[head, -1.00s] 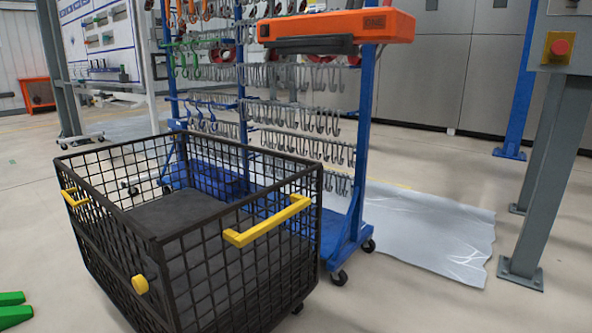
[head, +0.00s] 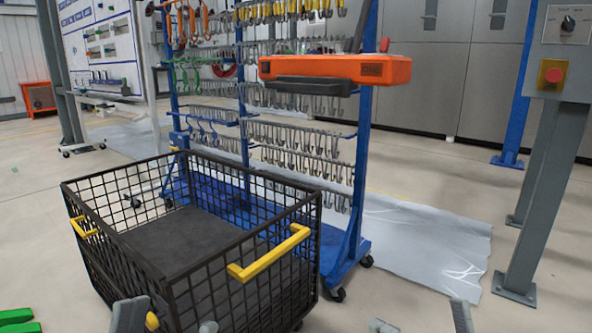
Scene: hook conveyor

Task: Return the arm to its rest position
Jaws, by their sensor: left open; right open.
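My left gripper (head: 168,320) shows at the bottom edge, in front of the near side of the black wire cart. Only its grey fingertips are in view; they are spread apart with nothing seen between them. My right gripper (head: 421,320) shows at the bottom edge, right of the cart, over the floor. Its grey fingertips are also spread apart, with nothing seen between them. The rest of both arms is out of view.
The black wire cart (head: 190,270) with yellow handles stands close in front. Behind it is a blue rack (head: 362,160) of hooks, with an orange bar (head: 336,69) in front. A grey post with a red button (head: 554,75) stands right. Floor is clear between.

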